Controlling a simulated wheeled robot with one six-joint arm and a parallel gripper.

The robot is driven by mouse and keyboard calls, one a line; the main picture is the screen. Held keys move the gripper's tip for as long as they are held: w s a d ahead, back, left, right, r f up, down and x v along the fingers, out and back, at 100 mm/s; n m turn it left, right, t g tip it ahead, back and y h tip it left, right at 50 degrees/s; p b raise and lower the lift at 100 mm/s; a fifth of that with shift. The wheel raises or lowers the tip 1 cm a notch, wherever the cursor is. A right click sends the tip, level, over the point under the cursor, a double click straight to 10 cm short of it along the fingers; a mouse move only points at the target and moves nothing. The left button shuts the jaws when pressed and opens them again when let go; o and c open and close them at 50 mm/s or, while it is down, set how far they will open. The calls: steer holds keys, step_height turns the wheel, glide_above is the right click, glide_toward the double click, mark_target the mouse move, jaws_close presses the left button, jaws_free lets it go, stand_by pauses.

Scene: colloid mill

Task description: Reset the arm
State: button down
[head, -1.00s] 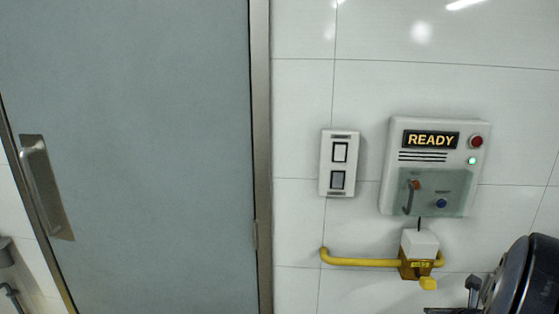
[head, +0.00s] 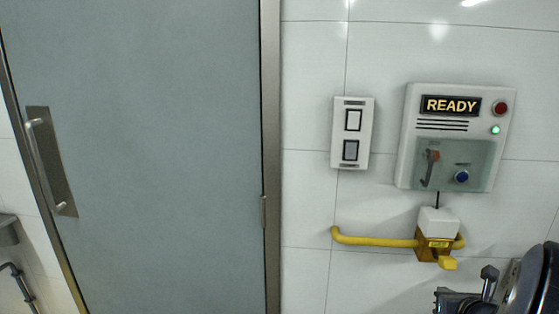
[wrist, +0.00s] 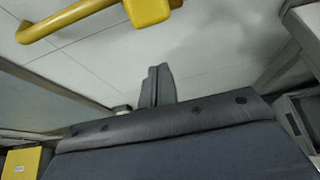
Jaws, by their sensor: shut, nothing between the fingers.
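My gripper (wrist: 157,86) shows in the wrist view as two dark grey fingers held together, with nothing between them. It points toward the white tiled wall, apart from it. In the head view, part of my dark arm (head: 525,285) is at the lower right corner, below the wall panel; the fingertips cannot be made out there.
A white panel (head: 407,150) with a lit READY sign (head: 451,105) is on the wall. Below it is a yellow pipe (head: 375,241) with a yellow handle (head: 448,263). A switch plate (head: 352,133) is left of the panel. A grey door (head: 150,150) fills the left.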

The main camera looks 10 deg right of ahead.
steer(key=shift+w+d+f+t+h+b, duration=0.15)
steer(key=shift+f+t+b, duration=0.35)
steer(key=shift+b, duration=1.35)
steer(key=shift+w+a+f+t+h+b, duration=0.15)
steer(key=shift+t+b, duration=0.55)
steer(key=shift+b, duration=1.15)
steer(key=b, duration=0.1)
steer(key=t+b, duration=0.1)
steer(key=shift+w+d+f+b, duration=0.1)
steer(key=shift+d+f+b, duration=0.05)
steer(key=shift+f+b, duration=0.25)
steer(key=shift+b, duration=0.3)
steer(key=shift+r+p, duration=0.25)
steer(key=shift+p, duration=0.05)
steer(key=r+g+p, duration=0.1)
steer(key=p, duration=0.4)
steer(key=shift+r, duration=0.15)
steer(key=g+p, duration=0.1)
steer(key=p, duration=0.1)
steer(key=g+p, duration=0.1)
steer(key=p, duration=0.2)
steer(key=shift+s+r+y+p, duration=0.3)
steer(key=shift+r+y+p, duration=0.05)
steer(key=shift+y, duration=0.05)
